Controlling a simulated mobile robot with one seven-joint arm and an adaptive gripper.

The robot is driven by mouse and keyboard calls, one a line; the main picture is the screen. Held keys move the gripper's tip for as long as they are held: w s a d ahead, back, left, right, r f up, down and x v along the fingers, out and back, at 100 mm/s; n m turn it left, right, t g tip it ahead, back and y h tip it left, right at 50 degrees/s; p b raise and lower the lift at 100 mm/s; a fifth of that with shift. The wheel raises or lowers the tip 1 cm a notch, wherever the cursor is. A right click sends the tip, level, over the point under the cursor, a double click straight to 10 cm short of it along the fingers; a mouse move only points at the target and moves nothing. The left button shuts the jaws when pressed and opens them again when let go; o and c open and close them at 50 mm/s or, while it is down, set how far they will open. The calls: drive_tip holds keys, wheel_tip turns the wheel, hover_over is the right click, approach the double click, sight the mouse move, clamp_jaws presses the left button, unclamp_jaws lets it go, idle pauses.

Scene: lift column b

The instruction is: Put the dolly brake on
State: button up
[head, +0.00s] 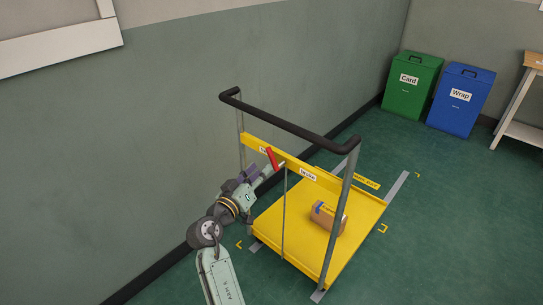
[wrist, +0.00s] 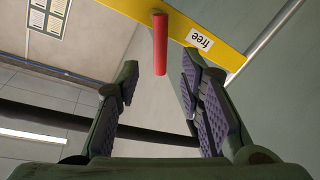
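The yellow dolly (head: 270,222) stands on the green floor with a black-topped handle frame. A yellow crossbar (head: 318,177) on the frame carries a red brake lever (head: 272,158), tilted up toward the left. A "brake" label (head: 307,174) is right of the lever; a label on its left is mostly hidden. In the wrist view the red lever (wrist: 160,45) shows near a "free" label (wrist: 199,39). My gripper (head: 262,170) is close to the lever. In the wrist view my gripper (wrist: 160,68) is open, its fingers either side of the lever's end; contact does not show.
A cardboard box (head: 328,218) sits on the dolly's deck. A thin rod (head: 284,215) hangs below the crossbar. The green wall is close behind the dolly. Green (head: 412,84) and blue (head: 461,98) bins stand at the back right. Floor to the right is clear.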

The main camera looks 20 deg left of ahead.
sight(272, 162)
drive_tip(key=p+x, duration=0.1)
drive_tip(key=x, duration=0.7)
drive_tip(key=shift+p, duration=0.4)
clamp_jaws()
idle(0.3)
